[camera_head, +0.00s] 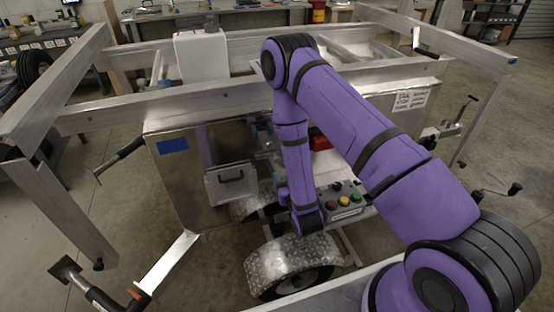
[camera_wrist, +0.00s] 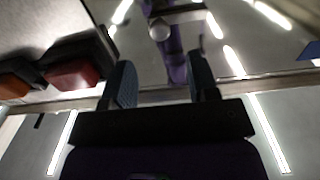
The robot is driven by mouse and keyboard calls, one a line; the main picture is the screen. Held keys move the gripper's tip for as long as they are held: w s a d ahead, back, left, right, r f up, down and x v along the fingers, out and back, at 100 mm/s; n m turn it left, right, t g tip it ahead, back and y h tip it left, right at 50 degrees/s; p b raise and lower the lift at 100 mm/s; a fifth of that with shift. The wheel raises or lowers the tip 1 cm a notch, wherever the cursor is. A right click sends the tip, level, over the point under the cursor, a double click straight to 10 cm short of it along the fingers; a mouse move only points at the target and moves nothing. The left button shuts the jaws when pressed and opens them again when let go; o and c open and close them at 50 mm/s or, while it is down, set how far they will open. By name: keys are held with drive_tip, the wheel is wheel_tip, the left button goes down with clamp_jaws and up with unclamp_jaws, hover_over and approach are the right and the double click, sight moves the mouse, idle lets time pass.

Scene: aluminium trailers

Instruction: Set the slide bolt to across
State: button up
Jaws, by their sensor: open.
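In the wrist view, my gripper (camera_wrist: 161,62) is open, with its two dark fingers apart and nothing between them. Ahead of the fingertips, near the top edge, a pale round knob (camera_wrist: 159,28) shows beside a light bar (camera_wrist: 186,13) on a shiny metal panel; this looks like the slide bolt. The knob lies in line with the gap between the fingers and appears apart from them. Which way the bolt is set I cannot tell. In the head view, I cannot make out the bolt, and my gripper is not clear around the forearm.
In the head view, a control box with coloured buttons (camera_head: 342,203) sits right of my forearm. A tread-plate fender (camera_head: 285,262) is below. Frame rails (camera_head: 190,103) of the trailer run above the mirror-like panel (camera_head: 180,190). In the wrist view, a red button (camera_wrist: 75,75) is left of the fingers.

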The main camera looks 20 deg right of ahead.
sight(277, 160)
drive_tip(key=w, duration=0.9)
drive_tip(key=shift+r, duration=0.2)
clamp_jaws()
drive_tip(key=shift+w, duration=0.1)
